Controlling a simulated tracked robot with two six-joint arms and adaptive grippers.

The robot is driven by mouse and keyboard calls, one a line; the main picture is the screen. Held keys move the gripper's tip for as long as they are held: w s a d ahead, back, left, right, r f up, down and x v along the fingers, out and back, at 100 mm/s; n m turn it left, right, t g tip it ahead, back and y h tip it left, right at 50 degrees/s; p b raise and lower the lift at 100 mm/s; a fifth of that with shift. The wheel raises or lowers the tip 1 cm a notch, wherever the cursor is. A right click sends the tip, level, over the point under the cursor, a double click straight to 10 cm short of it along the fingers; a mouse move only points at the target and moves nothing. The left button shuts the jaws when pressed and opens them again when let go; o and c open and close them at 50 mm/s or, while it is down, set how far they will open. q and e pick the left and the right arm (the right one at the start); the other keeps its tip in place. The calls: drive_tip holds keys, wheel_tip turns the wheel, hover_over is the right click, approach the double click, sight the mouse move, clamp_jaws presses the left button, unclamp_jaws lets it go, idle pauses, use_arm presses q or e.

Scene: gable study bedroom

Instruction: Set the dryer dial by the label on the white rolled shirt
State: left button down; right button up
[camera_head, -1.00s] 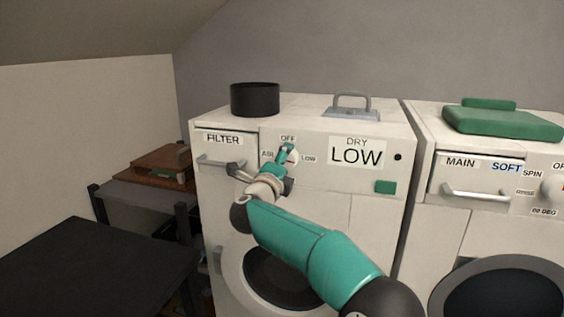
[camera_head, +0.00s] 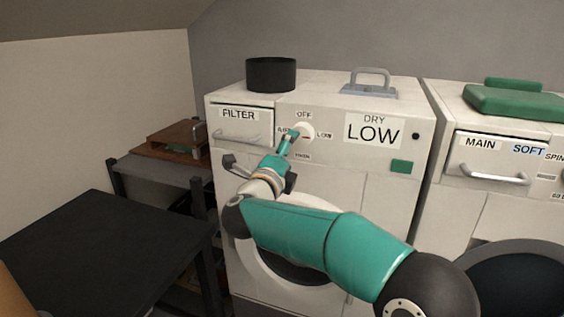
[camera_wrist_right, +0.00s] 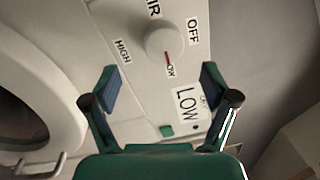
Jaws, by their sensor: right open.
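The dryer (camera_head: 385,190) is white, with a round white dial (camera_head: 303,130) on its front panel. In the right wrist view the dial (camera_wrist_right: 165,42) has a red mark pointing to the small LOW label (camera_wrist_right: 171,71); OFF, AIR and HIGH labels stand around it. A DRY LOW sign (camera_head: 373,131) is right of the dial. My right gripper (camera_head: 288,146) is just below left of the dial in the head view. In the wrist view my right gripper (camera_wrist_right: 160,84) is open and empty, with the dial beyond its fingertips. The white rolled shirt and my left gripper are not in view.
A black round container (camera_head: 271,75) and a grey handled object (camera_head: 369,85) stand on the dryer top. A black table (camera_head: 100,245) is at the left.

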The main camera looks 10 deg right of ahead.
drive_tip(key=v, duration=0.4)
